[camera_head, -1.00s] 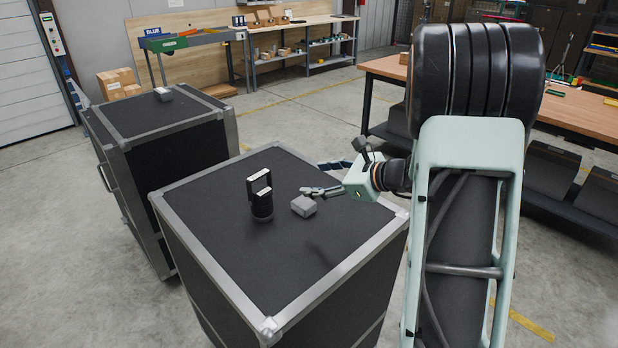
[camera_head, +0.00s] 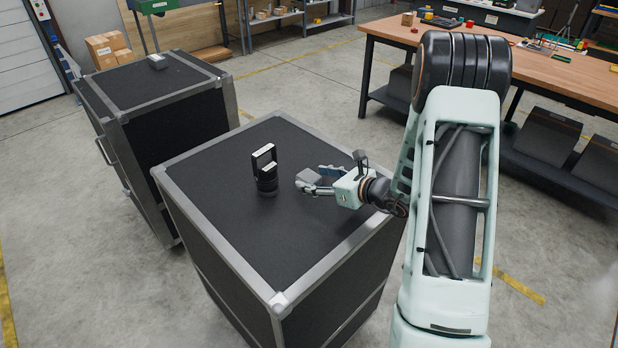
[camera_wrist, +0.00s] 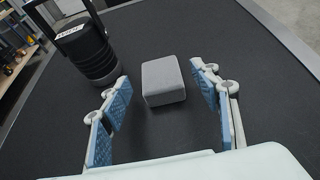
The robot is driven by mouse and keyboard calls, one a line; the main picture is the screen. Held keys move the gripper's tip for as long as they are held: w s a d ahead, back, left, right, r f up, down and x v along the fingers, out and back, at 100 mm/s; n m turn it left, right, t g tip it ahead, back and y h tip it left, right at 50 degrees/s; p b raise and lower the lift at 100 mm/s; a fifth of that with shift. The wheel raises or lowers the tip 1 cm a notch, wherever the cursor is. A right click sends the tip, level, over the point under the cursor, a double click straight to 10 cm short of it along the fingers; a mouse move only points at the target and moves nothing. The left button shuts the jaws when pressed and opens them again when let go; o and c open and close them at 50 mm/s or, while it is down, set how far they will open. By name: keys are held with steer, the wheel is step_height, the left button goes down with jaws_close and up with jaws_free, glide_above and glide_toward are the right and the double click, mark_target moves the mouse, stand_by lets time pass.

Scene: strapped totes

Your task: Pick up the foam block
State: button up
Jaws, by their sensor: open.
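The foam block (camera_wrist: 163,80) is a small grey block lying on the black top of the near tote (camera_head: 225,175). In the wrist view it lies between and just ahead of the two blue-padded fingers of my gripper (camera_wrist: 160,106), with a gap on each side. My gripper is open and empty. In the head view the foam block (camera_head: 308,176) is partly hidden by my gripper (camera_head: 322,180), which reaches in from the right.
A black cylindrical lantern-like object with a handle (camera_head: 266,172) stands left of the block, close to my left finger in the wrist view (camera_wrist: 90,50). A second tote (camera_head: 120,85) with a small grey item (camera_head: 156,62) stands at left. A wooden workbench (camera_head: 550,75) is behind.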

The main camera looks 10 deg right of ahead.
mark_target(308, 176)
steer(key=shift+x, duration=1.45)
steer(key=shift+r, duration=0.1)
steer(key=shift+c, duration=0.7)
steer(key=c, duration=0.7)
steer(key=shift+r, duration=0.1)
steer(key=shift+r, duration=0.5)
step_height(308, 176, up, 2)
steer(key=shift+r, duration=0.15)
steer(key=s+a+r+b, duration=0.2)
steer(key=s+a+r, duration=0.6)
steer(key=s, duration=0.3)
steer(key=shift+s+r, duration=0.15)
steer(key=shift+r, duration=0.55)
